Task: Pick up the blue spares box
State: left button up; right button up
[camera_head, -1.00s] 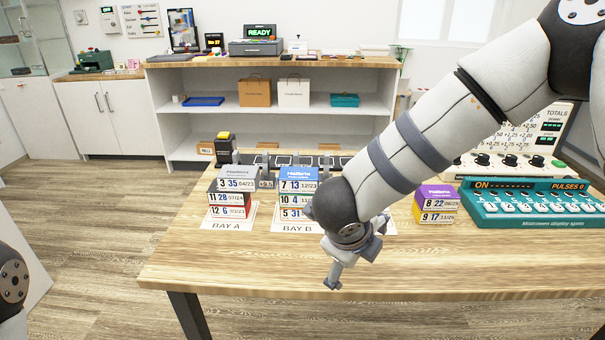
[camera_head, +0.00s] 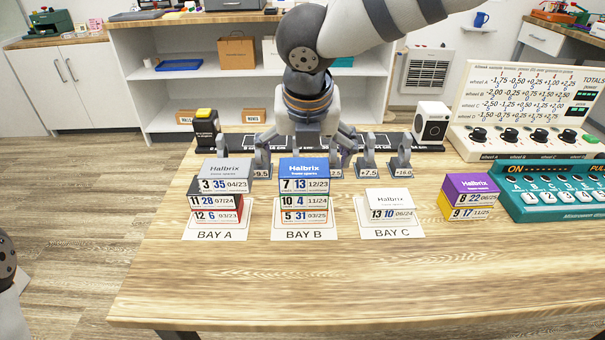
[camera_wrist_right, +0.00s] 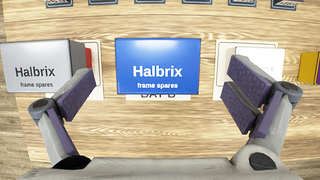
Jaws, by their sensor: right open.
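The blue spares box (camera_head: 304,169), marked Halbrix 7 13 12/23, is the top box of the stack on the BAY B card (camera_head: 304,236). My right gripper (camera_head: 304,143) is open, pointing down above and slightly behind the stack. In the right wrist view the blue box (camera_wrist_right: 158,66) lies between the spread fingers, with gaps on both sides and nothing held. My left gripper is out of view.
A grey-topped stack (camera_head: 226,168) stands on BAY A, and a white box (camera_head: 390,203) on BAY C. A purple box (camera_head: 484,187) sits on a yellow one. Numbered stands (camera_head: 367,162) line up behind. The table's front strip is clear.

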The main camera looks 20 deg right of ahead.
aim_at(304, 165)
jog(key=x, duration=0.4)
jog(key=shift+w+a+f+b, duration=0.1)
jog(key=shift+f+b, duration=0.15)
jog(key=shift+b, duration=0.05)
jog(key=shift+w+r, duration=0.1)
jog(key=c, duration=1.3)
